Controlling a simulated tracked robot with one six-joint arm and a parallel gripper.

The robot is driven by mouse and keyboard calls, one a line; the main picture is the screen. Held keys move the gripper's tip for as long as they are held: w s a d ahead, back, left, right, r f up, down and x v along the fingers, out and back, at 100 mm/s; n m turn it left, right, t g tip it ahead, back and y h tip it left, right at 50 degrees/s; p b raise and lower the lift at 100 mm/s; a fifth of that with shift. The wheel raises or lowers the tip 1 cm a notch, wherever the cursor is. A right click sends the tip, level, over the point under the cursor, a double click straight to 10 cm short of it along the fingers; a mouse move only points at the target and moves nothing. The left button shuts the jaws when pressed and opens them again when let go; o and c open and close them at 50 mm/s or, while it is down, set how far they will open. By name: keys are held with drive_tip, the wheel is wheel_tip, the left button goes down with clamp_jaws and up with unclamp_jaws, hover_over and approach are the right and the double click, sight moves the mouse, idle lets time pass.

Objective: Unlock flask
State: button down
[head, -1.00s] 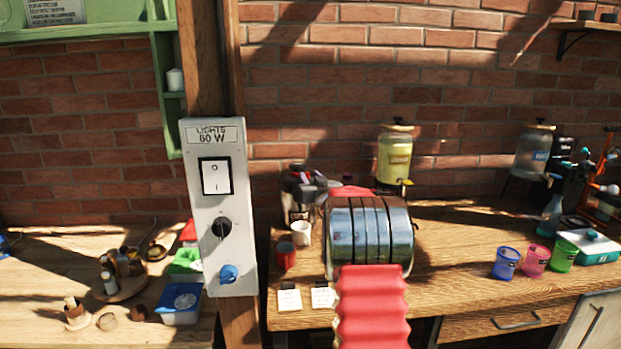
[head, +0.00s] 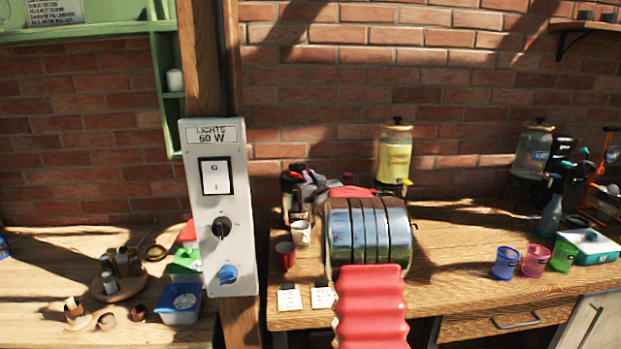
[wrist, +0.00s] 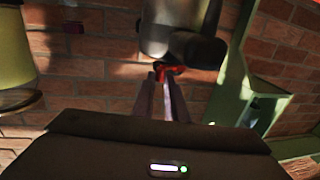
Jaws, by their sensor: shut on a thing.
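The flask (wrist: 170,25) has a grey body and a dark lid (wrist: 200,50) with a small red part (wrist: 172,69) on it. The wrist view shows it upside down. My gripper (wrist: 166,74) is shut on the red part at the lid, with its two narrow fingers close together. In the head view, the flask (head: 300,211) stands upright on the right-hand table, left of my arm and partly hidden. My gripper (head: 312,187) is at its top there. Whether the lid is locked cannot be told.
A red mug (head: 285,257) and a white mug (head: 300,233) stand close in front of the flask. A yellow drink dispenser (head: 395,158) is behind to the right. The light-switch post (head: 220,270) rises on the left. Coloured cups (head: 536,260) stand far right.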

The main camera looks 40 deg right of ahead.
drive_tip(key=shift+d+n+t+y, duration=0.3)
drive_tip(key=shift+n+y, duration=0.3)
drive_tip(key=shift+y, duration=0.3)
drive_tip(key=shift+d+n+t+y, duration=0.3)
drive_tip(key=shift+n+y, duration=0.3)
drive_tip(key=shift+y, duration=0.3)
drive_tip(key=c, duration=1.8)
unclamp_jaws()
drive_tip(key=shift+o, duration=0.2)
drive_tip(key=shift+s, duration=0.1)
drive_tip(key=v, duration=1.3)
drive_tip(key=shift+s+a, duration=0.15)
drive_tip(key=shift+s, duration=0.05)
